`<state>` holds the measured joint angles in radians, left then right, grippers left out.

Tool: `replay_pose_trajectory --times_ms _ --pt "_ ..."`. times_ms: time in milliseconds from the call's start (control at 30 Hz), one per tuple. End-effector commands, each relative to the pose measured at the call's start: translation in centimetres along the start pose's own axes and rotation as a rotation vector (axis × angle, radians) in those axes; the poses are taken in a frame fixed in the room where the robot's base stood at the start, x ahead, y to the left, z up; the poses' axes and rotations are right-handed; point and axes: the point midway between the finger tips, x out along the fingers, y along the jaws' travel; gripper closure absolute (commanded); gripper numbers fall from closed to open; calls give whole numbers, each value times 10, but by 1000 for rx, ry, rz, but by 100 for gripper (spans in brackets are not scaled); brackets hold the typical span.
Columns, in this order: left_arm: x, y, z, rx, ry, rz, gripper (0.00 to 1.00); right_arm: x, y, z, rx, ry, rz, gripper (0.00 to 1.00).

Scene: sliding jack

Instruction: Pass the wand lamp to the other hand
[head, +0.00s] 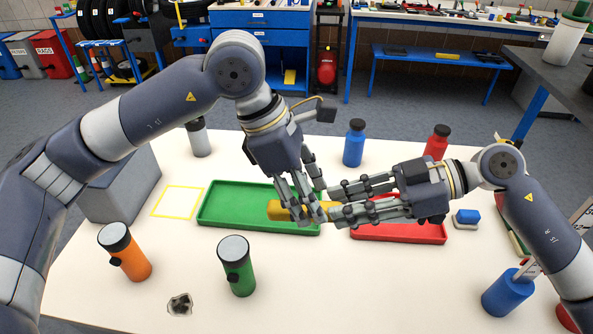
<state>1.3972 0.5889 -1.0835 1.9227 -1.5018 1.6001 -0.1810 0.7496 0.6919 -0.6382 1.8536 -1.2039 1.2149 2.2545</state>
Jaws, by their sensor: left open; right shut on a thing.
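The yellow wand lamp (278,211) lies level over the right part of the green tray (222,208), and its right end reaches between my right fingers. My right gripper (333,204) comes in from the right and is shut on the lamp. My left gripper (308,212) reaches down from above with its fingers spread open at the lamp's middle. The fingers of both grippers overlap in the picture and hide part of the lamp. Whether the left fingers touch the lamp, I cannot tell.
A red tray (400,234) lies right of the green one. Orange (128,254) and green (237,268) canisters stand in front, a blue bottle (354,145) and a red bottle (436,143) behind. A grey box (120,190) stands left.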

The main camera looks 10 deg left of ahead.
Motion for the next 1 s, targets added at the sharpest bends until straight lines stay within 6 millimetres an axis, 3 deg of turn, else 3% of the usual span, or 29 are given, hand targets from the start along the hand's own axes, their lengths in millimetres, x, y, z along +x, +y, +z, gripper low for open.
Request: replay_pose_trajectory --times_ms 200,500,533,733,833,867,933,1000 --pt "19 0 0 1 -1 0 50 0 0 -1 -1 1 1 100" --pt "21 0 0 1 -1 0 50 0 0 -1 -1 1 1 100" --pt "21 0 0 1 -1 0 52 0 0 -1 -1 1 1 100" --pt "21 0 0 1 -1 0 98 0 0 -1 -1 1 0 100" --pt "21 0 0 1 -1 0 100 0 0 -1 -1 1 0 100" --pt "20 0 1 2 -2 1 100 0 0 -1 -1 1 0 67" --pt "20 0 1 2 -2 1 100 0 0 -1 -1 1 0 51" --pt "20 0 1 2 -2 1 100 0 0 -1 -1 1 0 50"
